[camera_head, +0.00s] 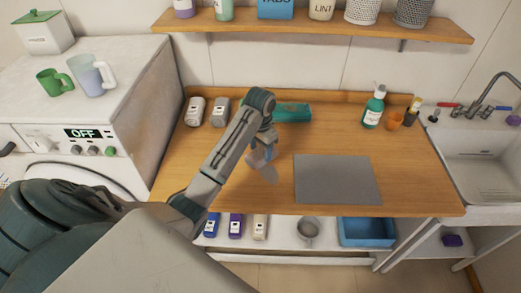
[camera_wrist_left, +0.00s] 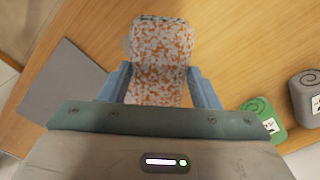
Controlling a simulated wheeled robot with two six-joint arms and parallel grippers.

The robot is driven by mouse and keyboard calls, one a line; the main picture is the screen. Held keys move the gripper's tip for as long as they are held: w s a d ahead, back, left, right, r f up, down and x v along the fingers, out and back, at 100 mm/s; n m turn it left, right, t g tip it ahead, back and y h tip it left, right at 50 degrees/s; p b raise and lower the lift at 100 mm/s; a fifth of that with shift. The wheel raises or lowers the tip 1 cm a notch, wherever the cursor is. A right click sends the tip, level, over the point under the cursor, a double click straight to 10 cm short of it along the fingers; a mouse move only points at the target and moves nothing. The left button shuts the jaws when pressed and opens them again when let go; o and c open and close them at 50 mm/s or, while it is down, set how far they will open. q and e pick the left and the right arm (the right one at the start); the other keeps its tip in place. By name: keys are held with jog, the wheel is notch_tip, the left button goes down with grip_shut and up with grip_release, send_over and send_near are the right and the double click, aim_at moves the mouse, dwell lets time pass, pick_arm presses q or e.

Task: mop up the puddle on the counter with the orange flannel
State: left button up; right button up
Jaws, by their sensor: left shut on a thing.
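The orange flannel (camera_wrist_left: 160,62), speckled orange and white, is between the blue fingers of my left gripper (camera_wrist_left: 163,88) in the left wrist view. My left gripper (camera_head: 260,158) is shut on it, low over the wooden counter (camera_head: 405,165), left of the grey mat. The flannel cannot be made out in the head view. A faint, clear puddle (camera_head: 269,174) shows on the wood by the fingertips; the gripper hides part of it. Whether the flannel touches the counter is hard to tell. My right gripper is not in view.
The grey mat (camera_head: 336,179) lies right of the gripper. A green bottle (camera_head: 374,106) is at back right, near the sink (camera_head: 485,155).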

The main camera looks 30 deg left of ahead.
pick_arm(q)
jog(key=shift+f, duration=0.1)
jog(key=shift+f+b, duration=0.55)
jog(key=shift+f, duration=2.8)
jog(key=shift+f, duration=0.6)
jog(key=shift+w+d+r+p, duration=0.2)
jog(key=shift+w+d+p, duration=0.3)
jog(key=shift+d, duration=0.15)
jog(key=shift+w+d+f, duration=0.1)
jog(key=shift+w+d, duration=0.25)
jog(key=shift+d, duration=0.3)
jog(key=shift+w+d+r, duration=0.1)
jog(key=shift+w+d, duration=0.3)
jog(key=shift+d, duration=0.25)
jog(key=shift+w+d+f, duration=0.1)
jog(key=shift+w+d, duration=0.25)
jog(key=shift+d, duration=0.3)
notch_tip(320, 180, up, 8)
